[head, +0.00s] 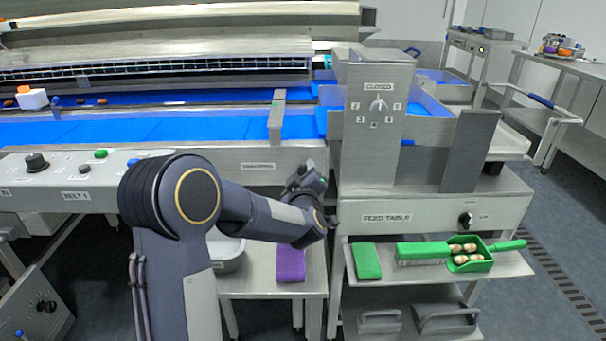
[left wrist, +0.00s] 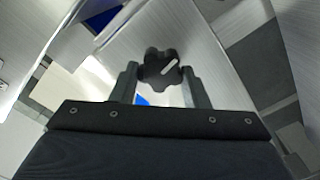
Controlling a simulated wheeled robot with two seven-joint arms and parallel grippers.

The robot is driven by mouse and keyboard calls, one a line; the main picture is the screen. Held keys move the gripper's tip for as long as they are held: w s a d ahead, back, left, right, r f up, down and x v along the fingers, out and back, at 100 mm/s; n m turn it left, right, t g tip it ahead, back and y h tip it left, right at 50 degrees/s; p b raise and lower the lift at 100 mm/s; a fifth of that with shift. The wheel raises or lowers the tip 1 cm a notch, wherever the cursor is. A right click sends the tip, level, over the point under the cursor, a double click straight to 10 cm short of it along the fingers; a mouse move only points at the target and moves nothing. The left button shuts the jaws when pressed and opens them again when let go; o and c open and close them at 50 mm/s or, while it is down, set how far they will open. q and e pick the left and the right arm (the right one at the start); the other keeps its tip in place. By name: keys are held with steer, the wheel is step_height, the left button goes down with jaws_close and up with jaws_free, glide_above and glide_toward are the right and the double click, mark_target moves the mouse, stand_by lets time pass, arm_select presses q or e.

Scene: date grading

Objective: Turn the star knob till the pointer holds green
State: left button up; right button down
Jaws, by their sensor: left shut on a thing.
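I cannot make out a pointer with a green zone in either view. My right gripper is not in view.
A numbered dial (head: 378,105) marked CLOSED is on the steel column above. A black knob (head: 466,220) is on the feed table front (head: 415,217). A purple cloth (head: 291,264) lies left.

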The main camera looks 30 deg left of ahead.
arm_select(q)
steer(key=shift+d+r+m+p, duration=0.1)
steer(key=shift+m+p, duration=0.2)
steer(key=shift+m, duration=1.6)
steer(key=o, duration=1)
steer(key=shift+c, duration=0.2)
steer(key=v, duration=0.7)
steer(key=shift+s+d, duration=0.2)
steer(key=shift+s, duration=0.15)
